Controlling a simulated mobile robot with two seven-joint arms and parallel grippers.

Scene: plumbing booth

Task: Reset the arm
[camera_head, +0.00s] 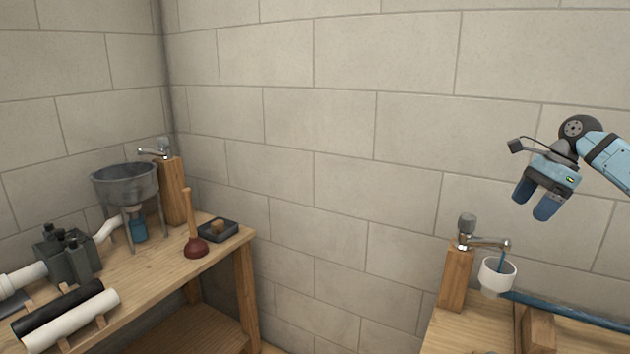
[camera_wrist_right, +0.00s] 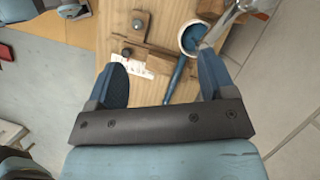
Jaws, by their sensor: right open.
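My right gripper (camera_head: 535,199) is raised in the air at the right of the head view, above the right-hand workbench and in front of the wall. Its two blue fingers point down, apart and with nothing between them. In the right wrist view the open fingers (camera_wrist_right: 160,85) frame the bench from above. My left gripper is not in the head view.
Below the right gripper are a tap (camera_head: 483,242) on a wooden post, a white cup (camera_head: 497,276) and a blue pipe (camera_head: 570,312). The left bench (camera_head: 160,270) holds a grey basin (camera_head: 126,186), a plunger (camera_head: 195,247), a dark tray (camera_head: 232,236) and pipes (camera_head: 85,318).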

